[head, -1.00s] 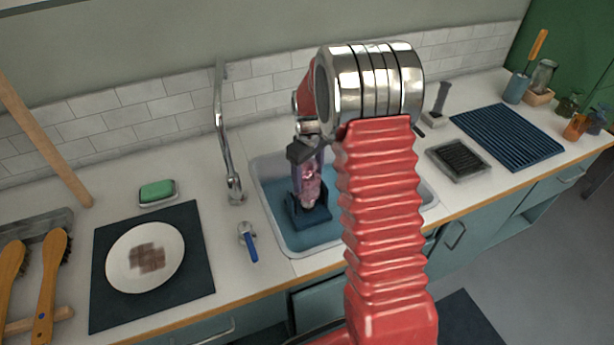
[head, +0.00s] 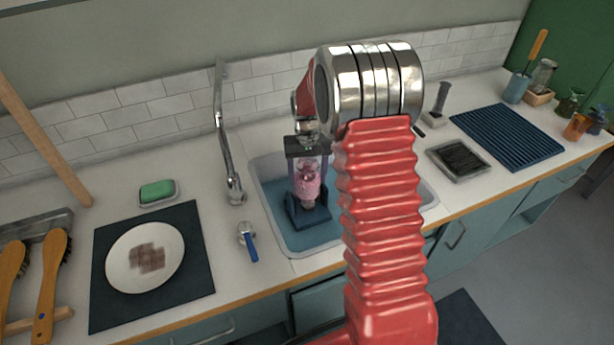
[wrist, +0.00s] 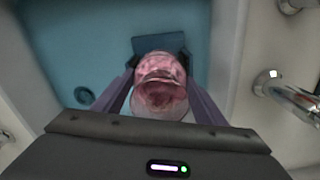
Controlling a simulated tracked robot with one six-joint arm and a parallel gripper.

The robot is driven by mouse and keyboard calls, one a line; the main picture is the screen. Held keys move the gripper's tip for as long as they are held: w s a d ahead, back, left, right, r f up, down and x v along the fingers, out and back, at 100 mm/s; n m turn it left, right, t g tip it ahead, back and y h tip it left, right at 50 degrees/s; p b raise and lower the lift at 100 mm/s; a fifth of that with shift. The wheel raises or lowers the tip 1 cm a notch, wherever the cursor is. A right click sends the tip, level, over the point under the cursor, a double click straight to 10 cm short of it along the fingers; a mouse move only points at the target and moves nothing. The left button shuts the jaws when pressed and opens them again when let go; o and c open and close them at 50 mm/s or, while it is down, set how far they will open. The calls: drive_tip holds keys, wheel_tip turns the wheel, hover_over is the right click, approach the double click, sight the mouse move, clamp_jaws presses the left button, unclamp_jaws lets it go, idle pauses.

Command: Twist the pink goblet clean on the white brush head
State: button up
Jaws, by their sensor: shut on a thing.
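The pink goblet (head: 307,182) is clear pink and hangs between the two fingers of my gripper (head: 308,188), low over the sink basin. My gripper is shut on it. In the wrist view the goblet (wrist: 160,88) sits between the purple fingers, seen end-on from above. A dark blue brush base (head: 308,214) stands in the sink right under the goblet, and it also shows in the wrist view (wrist: 160,44). The white brush head cannot be made out; the goblet seems to cover it. I cannot tell how the two touch inside.
The sink basin (head: 268,200) has blue water or lining around the base. A tall faucet (head: 222,140) and a blue-handled tap (head: 248,243) stand left of it.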

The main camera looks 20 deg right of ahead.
drive_tip(key=shift+r, duration=5.1)
